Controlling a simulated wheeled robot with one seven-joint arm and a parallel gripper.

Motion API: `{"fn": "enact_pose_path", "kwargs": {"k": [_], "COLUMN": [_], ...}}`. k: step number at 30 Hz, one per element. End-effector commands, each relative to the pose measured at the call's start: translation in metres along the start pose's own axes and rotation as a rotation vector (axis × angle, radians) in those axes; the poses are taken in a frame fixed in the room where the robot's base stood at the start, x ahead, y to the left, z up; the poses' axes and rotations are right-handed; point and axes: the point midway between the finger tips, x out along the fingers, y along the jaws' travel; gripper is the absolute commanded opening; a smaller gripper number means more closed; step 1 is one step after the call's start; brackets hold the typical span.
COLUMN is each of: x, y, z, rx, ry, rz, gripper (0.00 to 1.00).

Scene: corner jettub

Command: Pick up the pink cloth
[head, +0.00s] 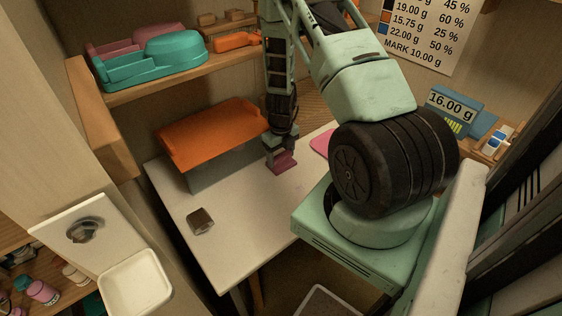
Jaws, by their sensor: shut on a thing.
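The dusky pink cloth (284,163) is at my gripper (279,148), over the white tabletop just right of an orange-topped box. My gripper points down and is shut on the cloth, which shows below the fingers. I cannot tell whether the cloth still touches the table. A brighter pink flat thing (322,143) lies on the table to the right, partly hidden behind my arm.
The orange-topped box (212,132) stands close left of my gripper. A small dark block (201,221) lies on the white table (245,225), whose front middle is clear. A shelf (150,83) with teal containers (165,55) is above. A blue display (455,108) stands right.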

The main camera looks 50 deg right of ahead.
Motion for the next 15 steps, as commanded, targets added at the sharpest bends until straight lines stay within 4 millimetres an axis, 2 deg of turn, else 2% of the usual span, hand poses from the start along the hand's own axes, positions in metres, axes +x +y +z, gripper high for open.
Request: {"fn": "enact_pose_path", "kwargs": {"k": [8, 11, 15], "x": [-0.004, -0.018, -0.046], "y": [0.000, 0.001, 0.001], "z": [-0.001, 0.001, 0.001], "rx": [-0.001, -0.003, -0.003], "ry": [0.001, -0.001, -0.002], "rz": [-0.001, -0.001, -0.002], "gripper": [0.41, 0.41, 0.41]}}
